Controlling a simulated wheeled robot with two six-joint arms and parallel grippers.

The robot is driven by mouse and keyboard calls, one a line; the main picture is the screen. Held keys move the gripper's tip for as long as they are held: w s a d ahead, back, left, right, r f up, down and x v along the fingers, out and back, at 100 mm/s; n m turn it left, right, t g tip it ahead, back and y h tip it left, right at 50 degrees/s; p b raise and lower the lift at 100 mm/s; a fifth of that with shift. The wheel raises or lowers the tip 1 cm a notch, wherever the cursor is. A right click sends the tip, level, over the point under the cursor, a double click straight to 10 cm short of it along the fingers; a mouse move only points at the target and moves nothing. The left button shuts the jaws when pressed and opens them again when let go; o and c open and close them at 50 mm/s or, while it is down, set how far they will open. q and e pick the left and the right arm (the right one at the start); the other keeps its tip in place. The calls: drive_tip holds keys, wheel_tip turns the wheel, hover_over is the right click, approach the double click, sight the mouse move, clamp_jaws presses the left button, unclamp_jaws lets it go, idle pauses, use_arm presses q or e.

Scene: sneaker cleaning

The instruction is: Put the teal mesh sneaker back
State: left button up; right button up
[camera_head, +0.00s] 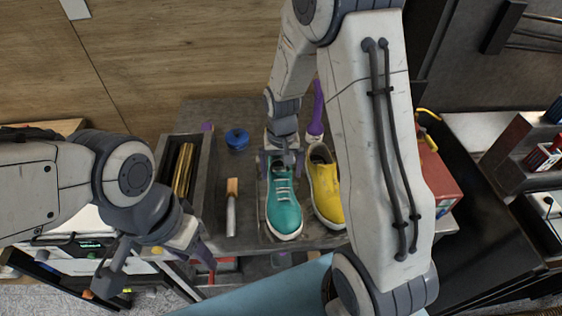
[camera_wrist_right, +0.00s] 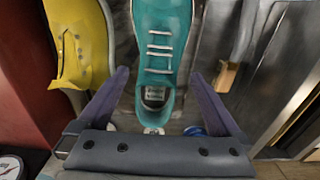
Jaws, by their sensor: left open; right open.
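The teal sneaker (camera_head: 284,208) with white laces rests on the grey work surface, toe toward the front edge. It also shows in the right wrist view (camera_wrist_right: 163,32), with its heel opening nearest the gripper. My right gripper (camera_head: 280,158) is above its heel end. In the right wrist view the two purple fingers (camera_wrist_right: 158,78) are apart, one on each side of the sneaker's heel part, with visible gaps and no clear contact. My left gripper (camera_head: 155,262) is open and empty, low at the left, in front of the bench.
A yellow sneaker (camera_head: 327,187) stands close to the right of the teal one. A wooden-tipped brush (camera_head: 232,208), a blue round container (camera_head: 237,139) and a dark open box (camera_head: 206,165) are to the left. A red box (camera_head: 436,177) is at right, partly behind my right arm.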

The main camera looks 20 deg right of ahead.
wheel_tip(320, 180, up, 5)
drive_tip(key=shift+f+b, duration=0.1)
drive_tip(key=shift+b, duration=0.25)
drive_tip(key=s+a+r+n, duration=0.2)
drive_tip(key=s+a+n, duration=0.1)
drive_tip(key=s, duration=0.4)
drive_tip(key=s+a+r+n, duration=0.3)
drive_tip(key=s+a+n, duration=0.1)
drive_tip(key=s+a, duration=0.2)
drive_tip(key=s+a+r+n+y, duration=0.1)
drive_tip(key=s+a+r+n, duration=0.2)
drive_tip(key=s, duration=0.5)
drive_tip(key=shift+s+a, duration=0.4)
drive_tip(key=shift+a, duration=0.4)
wheel_tip(320, 180, down, 4)
drive_tip(key=b, duration=0.3)
drive_tip(key=shift+r+b, duration=0.15)
drive_tip(key=shift+b, duration=0.2)
